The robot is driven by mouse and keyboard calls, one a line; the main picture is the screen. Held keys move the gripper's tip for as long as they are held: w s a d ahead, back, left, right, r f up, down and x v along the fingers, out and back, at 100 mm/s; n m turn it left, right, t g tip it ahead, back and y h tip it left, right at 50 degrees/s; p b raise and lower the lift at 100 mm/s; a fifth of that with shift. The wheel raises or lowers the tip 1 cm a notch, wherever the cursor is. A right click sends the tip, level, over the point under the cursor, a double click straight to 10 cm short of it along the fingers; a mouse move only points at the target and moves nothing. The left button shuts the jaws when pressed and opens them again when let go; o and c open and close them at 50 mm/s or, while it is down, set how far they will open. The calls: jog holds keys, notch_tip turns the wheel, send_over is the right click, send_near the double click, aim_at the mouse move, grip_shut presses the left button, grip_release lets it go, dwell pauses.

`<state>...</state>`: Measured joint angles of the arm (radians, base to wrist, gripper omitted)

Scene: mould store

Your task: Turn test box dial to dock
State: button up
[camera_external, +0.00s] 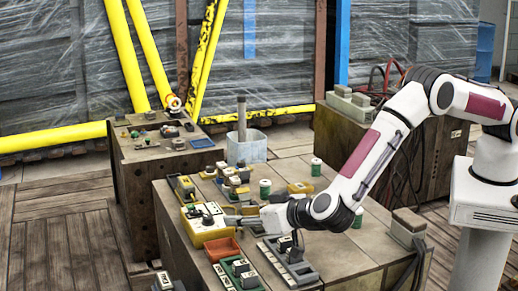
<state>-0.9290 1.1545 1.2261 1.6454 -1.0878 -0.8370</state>
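A yellow box (203,231) stands near the left edge of the near wooden block table, and it may be the test box. Dark parts (207,216) show on its top, one of which may be the dial. Its labels and the dial's setting are too small to read. My gripper (229,215) reaches in low from the right, lying nearly level. Its fingertips are at the right side of the box top, close to the dark parts. I cannot tell whether they touch, or whether the fingers are open or shut.
An orange-red tray (222,250) lies just in front of the yellow box. A green device (241,273) and a grey one (288,260) are nearer the front. Small boxes and green-topped cans (265,188) stand behind my gripper.

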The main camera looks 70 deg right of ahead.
aim_at(210, 216)
jog(key=x, duration=0.3)
jog(key=shift+d+f, duration=0.1)
jog(key=shift+d, duration=0.1)
jog(key=shift+w+f, duration=0.1)
jog(key=shift+w, duration=0.1)
jog(key=shift+x, duration=3.7)
grip_shut()
